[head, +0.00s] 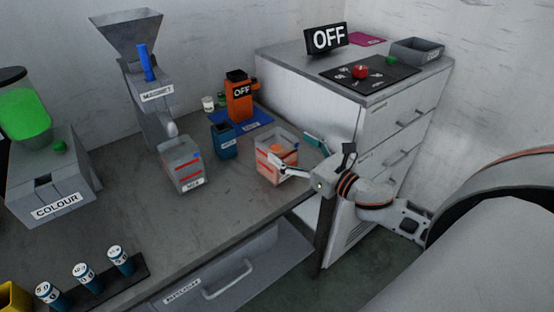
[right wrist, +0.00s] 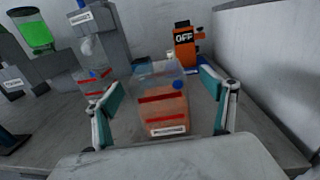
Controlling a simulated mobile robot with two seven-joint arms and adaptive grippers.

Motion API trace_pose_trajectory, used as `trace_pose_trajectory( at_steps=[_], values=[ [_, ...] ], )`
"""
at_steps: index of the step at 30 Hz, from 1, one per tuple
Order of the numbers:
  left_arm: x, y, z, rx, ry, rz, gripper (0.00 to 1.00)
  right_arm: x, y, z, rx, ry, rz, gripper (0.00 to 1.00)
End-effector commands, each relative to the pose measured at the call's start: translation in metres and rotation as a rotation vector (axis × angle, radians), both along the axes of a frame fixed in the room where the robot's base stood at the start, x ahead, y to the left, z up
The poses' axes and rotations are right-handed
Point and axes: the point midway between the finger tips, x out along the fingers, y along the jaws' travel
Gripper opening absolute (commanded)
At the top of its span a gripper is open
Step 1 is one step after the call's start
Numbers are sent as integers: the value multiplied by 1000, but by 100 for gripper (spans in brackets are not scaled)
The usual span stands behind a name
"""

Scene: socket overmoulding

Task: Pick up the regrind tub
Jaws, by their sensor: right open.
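The regrind tub (head: 264,160) is a clear tub with orange-brown contents and red bands, standing upright near the right edge of the grey bench. In the right wrist view the tub (right wrist: 162,108) is in the middle, with a white label low on its front and a blue spot at upper right. My right gripper (head: 289,152) is open, reaching in from the right at the tub. In the right wrist view its teal-padded fingers (right wrist: 160,92) stand on either side of the tub, with visible gaps. My left gripper is out of view.
A similar clear tub (head: 187,165) stands left on the bench (head: 225,195), beside the hopper machine (head: 150,110). A blue container (head: 224,141) and an orange device (head: 238,97) marked OFF stand behind. A white cabinet (head: 340,110) rises to the right.

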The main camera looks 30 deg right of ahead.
Motion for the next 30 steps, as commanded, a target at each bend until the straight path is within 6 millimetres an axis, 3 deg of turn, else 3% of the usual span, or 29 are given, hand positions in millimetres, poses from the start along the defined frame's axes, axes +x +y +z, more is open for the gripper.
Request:
trace_pose_trajectory(
  at_steps=[5,16,26,30],
  values=[
    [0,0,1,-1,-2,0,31,8,3,0,1,-1,0,83],
    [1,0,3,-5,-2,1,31,48,14,-2,3,0,-1,83],
    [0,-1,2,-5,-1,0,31,53,15,-4,1,3,0,83],
    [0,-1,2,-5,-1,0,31,53,15,-3,2,2,0,52]
  ],
)
